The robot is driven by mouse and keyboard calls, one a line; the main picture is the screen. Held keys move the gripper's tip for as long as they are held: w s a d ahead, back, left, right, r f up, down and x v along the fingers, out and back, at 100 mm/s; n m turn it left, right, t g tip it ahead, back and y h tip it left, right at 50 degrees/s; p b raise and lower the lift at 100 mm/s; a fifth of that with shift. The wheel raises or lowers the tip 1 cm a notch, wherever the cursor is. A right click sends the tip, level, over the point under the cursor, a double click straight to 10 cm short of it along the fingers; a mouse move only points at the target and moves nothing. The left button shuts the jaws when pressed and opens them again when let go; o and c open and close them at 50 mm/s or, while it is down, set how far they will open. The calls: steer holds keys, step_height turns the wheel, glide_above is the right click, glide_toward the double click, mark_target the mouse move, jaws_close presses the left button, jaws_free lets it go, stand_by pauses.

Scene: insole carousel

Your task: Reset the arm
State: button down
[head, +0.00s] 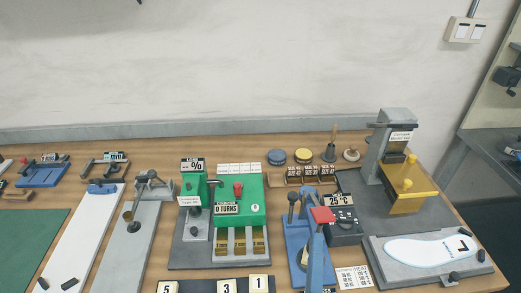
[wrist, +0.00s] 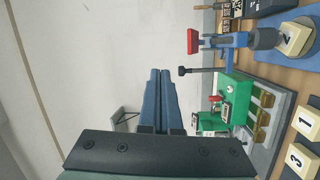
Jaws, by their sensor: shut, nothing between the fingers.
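My gripper (wrist: 159,74) shows in the wrist view with its two blue-grey fingers closed together and nothing between them. It is clear of the bench and its fixtures, with the pale wall behind its fingertips. In the wrist view the green machine (wrist: 225,112) and the blue lever press (wrist: 228,41) lie to the right of the fingers. My gripper does not show in the head view.
The wooden bench (head: 325,147) carries the green machine (head: 238,209), the blue press (head: 296,240), and a grey stand with a yellow block (head: 411,188). A white insole (head: 430,250) lies on a grey plate at right. Number tiles (head: 259,282) sit at the front.

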steer(key=w+a+r+m+t+h, duration=0.1)
steer(key=w+a+r+m+t, duration=0.3)
steer(key=r, duration=0.7)
steer(key=w+d+r+m, duration=0.1)
steer(key=r+m, duration=0.5)
steer(key=r, duration=0.6)
steer(key=s+a+r+m+t+y, duration=0.1)
steer(key=s+a+r+t+y, duration=0.1)
steer(key=r, duration=0.8)
steer(key=s+a+r+m+t+y, duration=0.2)
steer(key=s+a+r, duration=0.3)
steer(key=r, duration=0.6)
steer(key=shift+a+t+y, duration=0.4)
steer(key=shift+t+y, duration=0.1)
steer(key=shift+y, duration=0.3)
